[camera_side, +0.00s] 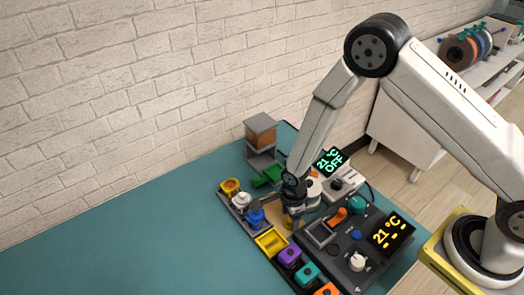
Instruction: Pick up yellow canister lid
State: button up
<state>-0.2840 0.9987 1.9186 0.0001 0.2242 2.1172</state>
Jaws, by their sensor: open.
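My gripper (292,216) points down over the work area at the middle of the table, its jaws open. A small yellow piece, possibly the yellow canister lid (298,223), shows at the fingertips, partly hidden by them. I cannot tell whether the fingers touch it. A yellow canister (230,186) stands at the far left end of a grey rack, with an orange-brown top that looks like an open mouth. White (241,201) and blue (257,217) canisters stand beside it in the row.
Yellow (271,242), purple (290,256), teal (307,271) and orange bins line the front. A dark control panel (345,245) with a dial and a lit display is to the right. A grey-and-orange hopper (260,133) stands behind. The teal table (130,240) is clear at left.

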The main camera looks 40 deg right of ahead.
jog(key=shift+f, duration=0.6)
grip_shut()
